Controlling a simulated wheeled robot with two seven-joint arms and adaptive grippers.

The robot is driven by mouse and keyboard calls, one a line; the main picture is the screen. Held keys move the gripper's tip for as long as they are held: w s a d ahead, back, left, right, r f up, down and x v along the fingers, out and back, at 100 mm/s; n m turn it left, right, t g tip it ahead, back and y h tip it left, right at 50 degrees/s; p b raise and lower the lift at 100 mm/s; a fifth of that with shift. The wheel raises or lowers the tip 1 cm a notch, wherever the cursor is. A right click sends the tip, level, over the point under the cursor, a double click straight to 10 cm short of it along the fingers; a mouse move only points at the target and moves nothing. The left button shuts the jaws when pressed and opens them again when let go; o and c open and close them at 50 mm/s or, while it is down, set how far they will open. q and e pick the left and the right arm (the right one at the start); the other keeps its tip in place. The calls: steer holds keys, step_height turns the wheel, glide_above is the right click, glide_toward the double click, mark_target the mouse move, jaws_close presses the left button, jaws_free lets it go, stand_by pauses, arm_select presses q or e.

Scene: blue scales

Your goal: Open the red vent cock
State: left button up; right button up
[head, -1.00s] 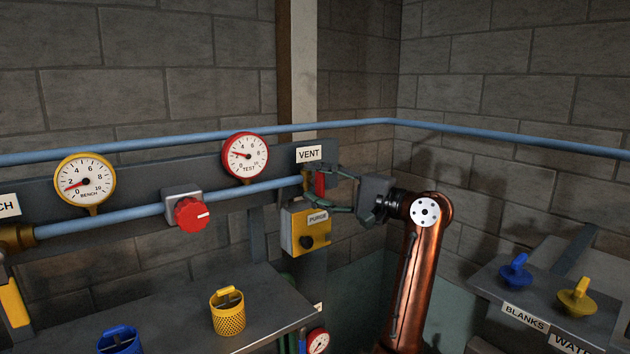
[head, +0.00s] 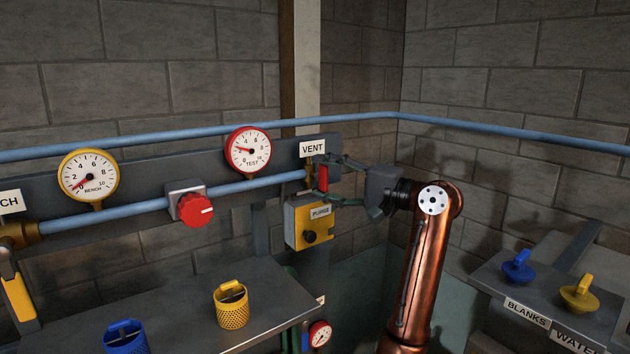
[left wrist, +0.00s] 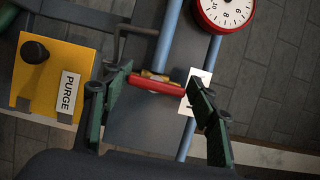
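The red vent cock (head: 323,178) is a short red handle on the blue pipe's brass end, below the VENT label (head: 313,148). It hangs upright in the head view. In the left wrist view the red handle (left wrist: 157,86) lies crosswise between my fingers. My left gripper (head: 331,178) is open at the cock, with one dark green finger above and one below in the head view. The same gripper (left wrist: 163,80) shows spread fingers in the left wrist view. The left finger is very close to the handle's end; I cannot tell if it touches. My right gripper is not in view.
The yellow PURGE box (head: 308,222) with a black knob sits just below the cock. A red-rimmed TEST gauge (head: 248,151) and red knob (head: 195,209) are to the left. A grey shelf (head: 270,290) holds yellow and blue baskets. Blanks (head: 518,268) stand at right.

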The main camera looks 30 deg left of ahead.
arm_select(q)
steer(key=shift+o, duration=0.7)
steer(key=shift+w+d+f, duration=0.15)
steer(key=shift+w+d, duration=0.1)
steer(key=shift+w, duration=0.25)
steer(key=shift+o, duration=0.5)
steer(key=shift+w+d, duration=0.1)
steer(key=shift+w, duration=0.05)
steer(key=shift+s+a, duration=0.35)
steer(key=shift+s, duration=0.2)
steer(key=shift+s+a, duration=0.15)
steer(key=shift+s, duration=0.05)
steer(key=shift+w+d, duration=0.1)
steer(key=shift+d, duration=0.15)
steer(key=d, duration=1.2)
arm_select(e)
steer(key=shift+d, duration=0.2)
arm_select(q)
steer(key=shift+a, duration=0.1)
